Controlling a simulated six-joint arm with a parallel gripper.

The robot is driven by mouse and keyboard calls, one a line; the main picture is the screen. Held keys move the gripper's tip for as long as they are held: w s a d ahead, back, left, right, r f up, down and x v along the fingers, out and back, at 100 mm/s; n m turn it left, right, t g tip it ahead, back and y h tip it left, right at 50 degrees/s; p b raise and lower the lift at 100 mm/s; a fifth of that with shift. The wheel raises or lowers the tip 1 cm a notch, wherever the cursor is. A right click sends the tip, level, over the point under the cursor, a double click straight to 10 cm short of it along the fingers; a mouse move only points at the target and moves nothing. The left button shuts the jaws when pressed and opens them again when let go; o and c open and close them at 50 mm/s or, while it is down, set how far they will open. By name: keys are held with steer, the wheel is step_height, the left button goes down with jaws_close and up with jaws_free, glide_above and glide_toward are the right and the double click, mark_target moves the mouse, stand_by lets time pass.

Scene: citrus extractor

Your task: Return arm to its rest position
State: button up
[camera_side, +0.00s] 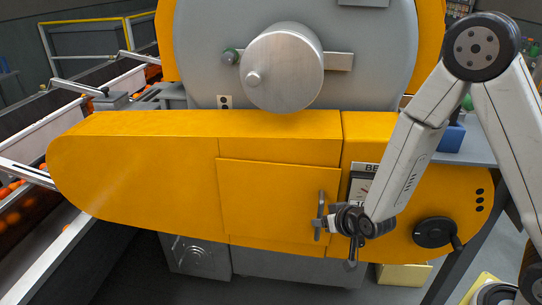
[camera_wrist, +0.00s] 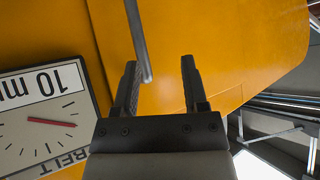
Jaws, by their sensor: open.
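My gripper (camera_side: 324,226) is at the front of the yellow machine housing, beside the vertical metal handle (camera_side: 321,203) of a yellow door panel (camera_side: 265,195). In the wrist view my gripper (camera_wrist: 159,65) is open, with its two fingers apart. The handle (camera_wrist: 136,35) shows there as a grey bar whose bent end lies between the fingers, close to the left one. I cannot tell whether it touches that finger. The door panel looks flush with the housing in the side view.
A dial gauge (camera_side: 362,189), also in the wrist view (camera_wrist: 45,122), sits beside the gripper. A black hand crank (camera_side: 434,232) projects at the right. A blue object (camera_side: 450,138) stands on a grey shelf behind my arm. A conveyor with oranges (camera_side: 14,210) runs at the left.

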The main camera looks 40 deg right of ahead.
steer(key=s+d+r+n+g, duration=0.1)
steer(key=s+r+g, duration=0.2)
steer(key=s, duration=0.2)
steer(key=s+d+r+n+g+y, duration=0.1)
steer(key=s+r+n+g, duration=0.1)
steer(key=s+r+g, duration=0.2)
steer(key=s, duration=0.2)
steer(key=shift+s+r, duration=0.15)
steer(key=shift+s, duration=0.15)
steer(key=shift+d, duration=0.1)
stand_by(0.8)
